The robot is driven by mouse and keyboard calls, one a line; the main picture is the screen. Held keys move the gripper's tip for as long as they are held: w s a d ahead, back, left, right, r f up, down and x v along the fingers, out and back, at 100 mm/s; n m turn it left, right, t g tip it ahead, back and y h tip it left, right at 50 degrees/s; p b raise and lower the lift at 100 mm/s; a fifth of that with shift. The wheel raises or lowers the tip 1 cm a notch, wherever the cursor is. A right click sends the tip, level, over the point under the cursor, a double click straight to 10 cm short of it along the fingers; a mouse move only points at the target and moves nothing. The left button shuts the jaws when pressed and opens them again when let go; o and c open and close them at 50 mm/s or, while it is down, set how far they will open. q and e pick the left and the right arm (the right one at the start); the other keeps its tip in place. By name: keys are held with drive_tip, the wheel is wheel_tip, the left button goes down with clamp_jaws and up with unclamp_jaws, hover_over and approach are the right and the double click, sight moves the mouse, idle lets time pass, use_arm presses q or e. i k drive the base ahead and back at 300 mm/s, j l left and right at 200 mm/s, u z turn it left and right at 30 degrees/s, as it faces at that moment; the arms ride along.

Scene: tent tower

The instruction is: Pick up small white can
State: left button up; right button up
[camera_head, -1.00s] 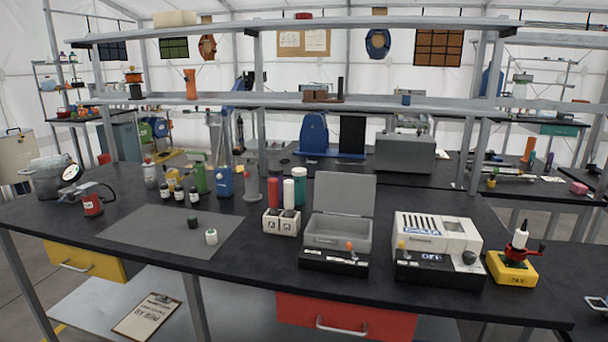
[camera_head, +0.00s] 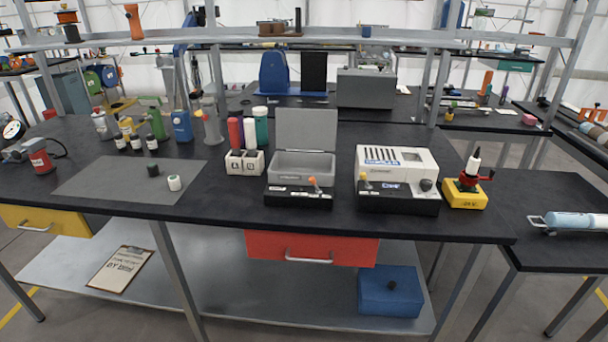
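A small white can (camera_head: 174,183) with a dark green mark on top stands upright on a grey mat (camera_head: 112,188) on the black workbench. A small dark can (camera_head: 153,170) stands just behind it to the left on the same mat. Neither of my grippers shows in the head view, and nothing touches the white can.
A holder with tall cylinders (camera_head: 244,163), an open grey box (camera_head: 302,168) and a white device (camera_head: 397,172) stand right of the mat. Several bottles (camera_head: 136,142) stand behind it. A shelf (camera_head: 300,42) runs above the bench. The bench's front edge near the can is clear.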

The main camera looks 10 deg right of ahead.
sight(174, 181)
drive_tip(key=i+j, duration=0.15)
drive_tip(key=j, duration=0.3)
drive_tip(key=i+j+z, duration=0.15)
drive_tip(key=j, duration=0.25)
drive_tip(key=i+j, duration=0.15)
drive_tip(key=j, duration=0.3)
drive_tip(key=i+j+z, duration=0.1)
drive_tip(key=j, duration=0.35)
drive_tip(key=i+j+z, duration=0.1)
drive_tip(key=j, duration=0.4)
drive_tip(key=i+j, duration=0.15)
drive_tip(key=j, duration=0.3)
